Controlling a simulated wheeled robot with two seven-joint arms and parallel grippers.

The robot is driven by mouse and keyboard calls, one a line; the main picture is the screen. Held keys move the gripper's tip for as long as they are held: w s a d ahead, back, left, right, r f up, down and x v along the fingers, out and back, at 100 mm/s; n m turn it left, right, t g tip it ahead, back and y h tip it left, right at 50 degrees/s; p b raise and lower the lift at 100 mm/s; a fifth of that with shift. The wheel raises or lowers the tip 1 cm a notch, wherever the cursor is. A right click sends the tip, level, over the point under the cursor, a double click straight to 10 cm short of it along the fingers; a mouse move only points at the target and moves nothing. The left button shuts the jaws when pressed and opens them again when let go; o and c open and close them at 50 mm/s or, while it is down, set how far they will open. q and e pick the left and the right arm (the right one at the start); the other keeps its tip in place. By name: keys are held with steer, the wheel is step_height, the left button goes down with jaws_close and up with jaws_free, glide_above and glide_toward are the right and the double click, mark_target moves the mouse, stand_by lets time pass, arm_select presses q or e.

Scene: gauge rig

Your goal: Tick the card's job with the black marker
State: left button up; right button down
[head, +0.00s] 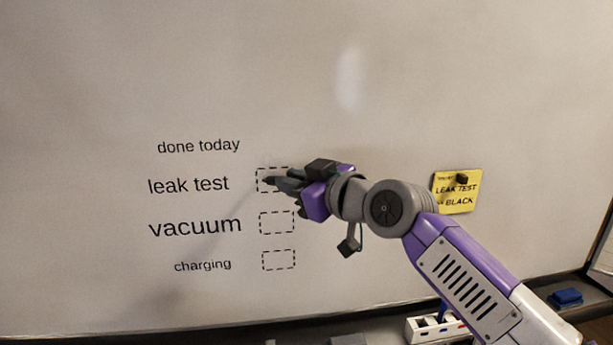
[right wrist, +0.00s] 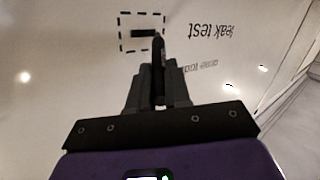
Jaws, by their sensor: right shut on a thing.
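The yellow card (head: 455,203) on the whiteboard reads "LEAK TEST" and "BLACK". The dashed box beside "leak test" (head: 259,174) is partly covered by my right gripper (head: 282,184). My right gripper is shut on the dark marker, whose tip end is over this box. In the right wrist view, the black marker (right wrist: 158,75) points at the right part of the dashed box (right wrist: 121,32). A short thick black bar (right wrist: 143,33), seemingly a stroke, lies inside the box by the tip. Whether the tip touches the board is unclear. My left gripper is not in view.
Dashed boxes for "vacuum" (head: 277,222) and "charging" (head: 278,260) are below and look empty. A dark magnet (head: 462,179) is on the card. A white slotted holder (head: 424,331) and a blue block (head: 566,297) are along the board's lower edge.

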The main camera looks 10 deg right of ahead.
steer(key=shift+a, duration=0.55)
steer(key=s+b, duration=0.1)
steer(key=s, duration=0.5)
steer(key=shift+b, duration=0.3)
steer(key=shift+s, duration=0.1)
steer(key=shift+s+b, duration=0.3)
steer(key=shift+s, duration=1.15)
